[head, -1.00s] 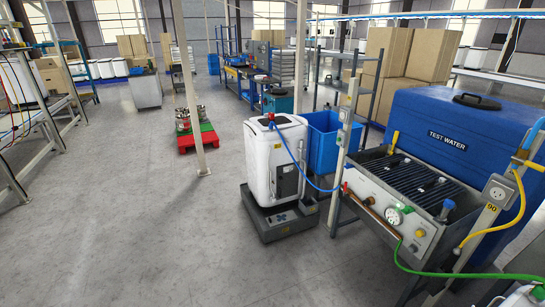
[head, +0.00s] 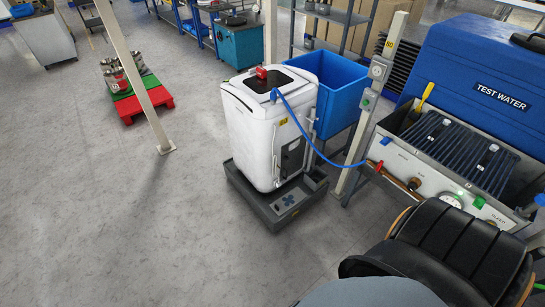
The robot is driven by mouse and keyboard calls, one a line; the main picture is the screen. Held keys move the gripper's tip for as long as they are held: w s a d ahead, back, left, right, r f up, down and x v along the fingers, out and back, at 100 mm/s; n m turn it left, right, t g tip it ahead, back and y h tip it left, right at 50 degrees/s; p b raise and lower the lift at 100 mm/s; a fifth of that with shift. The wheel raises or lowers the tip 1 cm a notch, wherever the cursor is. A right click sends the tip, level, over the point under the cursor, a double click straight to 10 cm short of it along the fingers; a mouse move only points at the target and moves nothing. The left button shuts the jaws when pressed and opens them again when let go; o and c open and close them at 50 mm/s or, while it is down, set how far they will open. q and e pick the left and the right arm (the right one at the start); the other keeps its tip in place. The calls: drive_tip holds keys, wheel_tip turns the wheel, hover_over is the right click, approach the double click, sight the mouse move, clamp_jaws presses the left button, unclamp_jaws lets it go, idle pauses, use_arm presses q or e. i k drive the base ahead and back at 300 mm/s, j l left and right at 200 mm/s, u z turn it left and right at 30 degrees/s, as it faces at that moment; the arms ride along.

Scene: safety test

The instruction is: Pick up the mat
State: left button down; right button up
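I cannot make out a certain mat in the head view. A flat green piece (head: 121,92) lies on a low red pallet (head: 157,99) on the floor at the upper left, with metal pots (head: 113,72) standing on it. I cannot tell whether this green piece is a mat. A thin post partly hides the pallet. Neither of my grippers is in view.
A white washer-like machine (head: 258,130) stands on a dark grey base (head: 283,205) in the middle. A blue bin (head: 335,88) stands behind it. A blue hose runs to the test bench (head: 400,160) at right. Open grey floor (head: 110,220) lies at left.

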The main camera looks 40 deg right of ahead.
sight(280, 206)
drive_tip(key=i+j+z, duration=0.1)
drive_tip(key=i+z, duration=0.35)
drive_tip(key=i+j+z, duration=0.25)
drive_tip(key=i+z, duration=0.25)
drive_tip(key=i+j+z, duration=0.65)
drive_tip(key=j+z, duration=0.3)
drive_tip(key=i+j+z, duration=0.2)
drive_tip(key=j+z, duration=0.25)
drive_tip(key=j, duration=0.15)
